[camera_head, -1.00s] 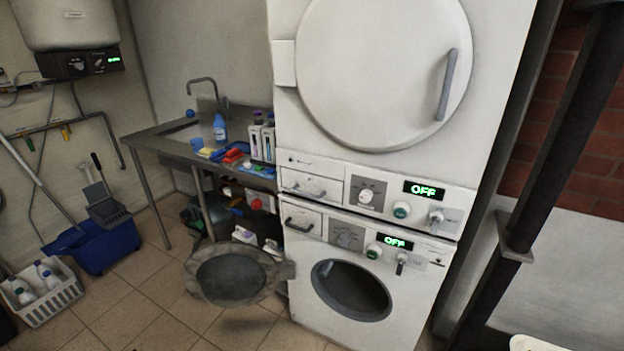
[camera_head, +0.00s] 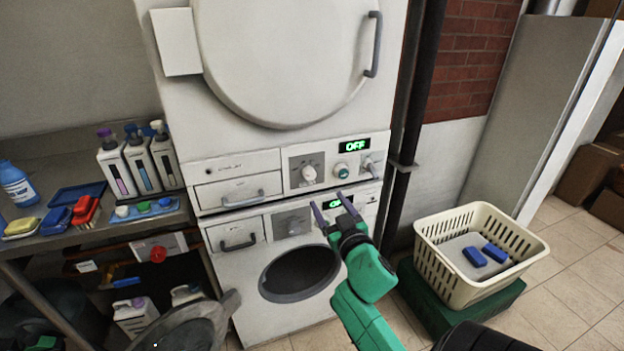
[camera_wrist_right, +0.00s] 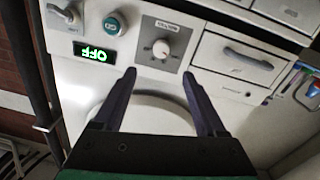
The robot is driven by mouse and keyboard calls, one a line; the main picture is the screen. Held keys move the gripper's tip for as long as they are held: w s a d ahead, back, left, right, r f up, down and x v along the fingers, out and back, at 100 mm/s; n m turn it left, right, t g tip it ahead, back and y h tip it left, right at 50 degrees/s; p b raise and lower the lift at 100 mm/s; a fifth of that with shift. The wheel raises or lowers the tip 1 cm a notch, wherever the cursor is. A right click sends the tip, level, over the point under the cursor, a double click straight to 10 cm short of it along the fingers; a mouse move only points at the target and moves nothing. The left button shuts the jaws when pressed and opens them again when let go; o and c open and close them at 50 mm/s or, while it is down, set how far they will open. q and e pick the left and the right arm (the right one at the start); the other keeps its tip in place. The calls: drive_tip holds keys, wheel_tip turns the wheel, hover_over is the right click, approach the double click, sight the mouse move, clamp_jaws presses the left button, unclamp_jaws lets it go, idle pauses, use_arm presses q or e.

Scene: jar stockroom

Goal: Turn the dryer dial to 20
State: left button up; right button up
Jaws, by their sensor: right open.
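The white dryer (camera_head: 285,60) is the upper machine of a stack, with its round door shut. Its dial (camera_head: 308,173) is a pale round knob on a grey plate, left of the lit display (camera_head: 354,146), which reads OFF. In the right wrist view the picture is upside down and the dial (camera_wrist_right: 161,48) shows beyond the fingertips, roughly centred between them. My right gripper (camera_head: 328,200) is open and empty, in front of the machines and apart from the dial. It also shows in the right wrist view (camera_wrist_right: 159,74). My left gripper is out of view.
The washer (camera_head: 243,268) below has its own dial (camera_head: 292,223) and an open door (camera_head: 188,325). A round button (camera_head: 341,170) and a switch (camera_head: 371,163) sit right of the dryer dial. A cream basket (camera_head: 436,250) stands at the right.

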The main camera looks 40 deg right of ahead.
sight(311, 176)
drive_tip(key=x, duration=1.2)
drive_tip(key=shift+w+p, duration=0.35)
drive_tip(key=shift+w, duration=0.1)
drive_tip(key=shift+a, duration=0.1)
clamp_jaws()
